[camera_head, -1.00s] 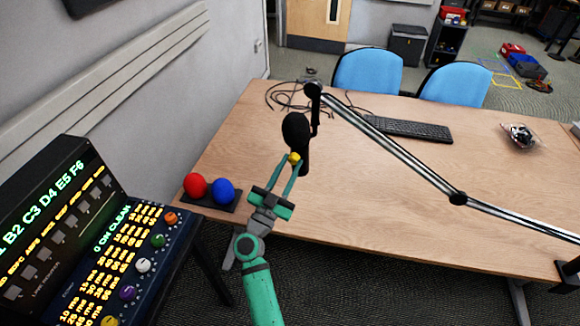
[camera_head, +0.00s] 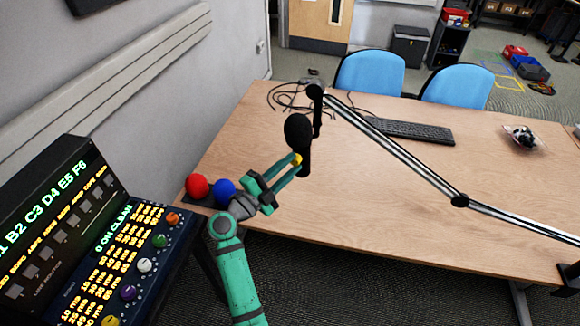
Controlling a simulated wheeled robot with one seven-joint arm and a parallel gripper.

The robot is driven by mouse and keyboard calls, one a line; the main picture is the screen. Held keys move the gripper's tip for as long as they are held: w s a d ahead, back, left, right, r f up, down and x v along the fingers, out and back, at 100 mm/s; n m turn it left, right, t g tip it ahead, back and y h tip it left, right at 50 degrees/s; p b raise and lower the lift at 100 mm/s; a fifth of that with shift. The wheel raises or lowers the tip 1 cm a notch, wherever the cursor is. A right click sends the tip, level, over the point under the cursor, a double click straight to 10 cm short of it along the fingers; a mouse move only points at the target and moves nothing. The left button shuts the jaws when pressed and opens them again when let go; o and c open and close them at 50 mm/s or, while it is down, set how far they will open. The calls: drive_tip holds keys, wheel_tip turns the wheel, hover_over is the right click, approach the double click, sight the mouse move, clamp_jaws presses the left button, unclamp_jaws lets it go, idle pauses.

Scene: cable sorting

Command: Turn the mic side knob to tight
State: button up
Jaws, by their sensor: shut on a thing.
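A black microphone (camera_head: 298,132) hangs from a boom arm (camera_head: 405,158) over the wooden desk. A small yellow knob (camera_head: 297,159) sits on the side of the mic's lower part. My gripper (camera_head: 296,162) reaches up to it from the lower left, with its two green fingers on either side of the knob and shut on it. Part of the knob is hidden by the fingers. The knob's exact angle is too small to tell.
A red ball (camera_head: 197,186) and a blue ball (camera_head: 224,191) sit on a dark base at the desk's left edge, close to my wrist. A control panel (camera_head: 130,265) with coloured knobs stands at lower left. A keyboard (camera_head: 412,131) lies behind the boom. The desk's front middle is clear.

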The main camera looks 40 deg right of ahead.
drive_tip(key=m, duration=0.2)
drive_tip(key=m+y, duration=0.1)
drive_tip(key=m, duration=0.1)
drive_tip(key=shift+r+m+g+y, duration=0.15)
drive_tip(key=shift+m+g+y, duration=0.15)
drive_tip(key=shift+m+g, duration=0.1)
drive_tip(key=shift+d, duration=0.1)
drive_tip(key=shift+s, duration=0.1)
drive_tip(key=o, duration=1)
drive_tip(key=shift+o, duration=0.2)
drive_tip(key=s+a, duration=0.1)
drive_tip(key=a, duration=0.9)
drive_tip(key=shift+s+a, duration=0.2)
drive_tip(key=shift+a, duration=0.2)
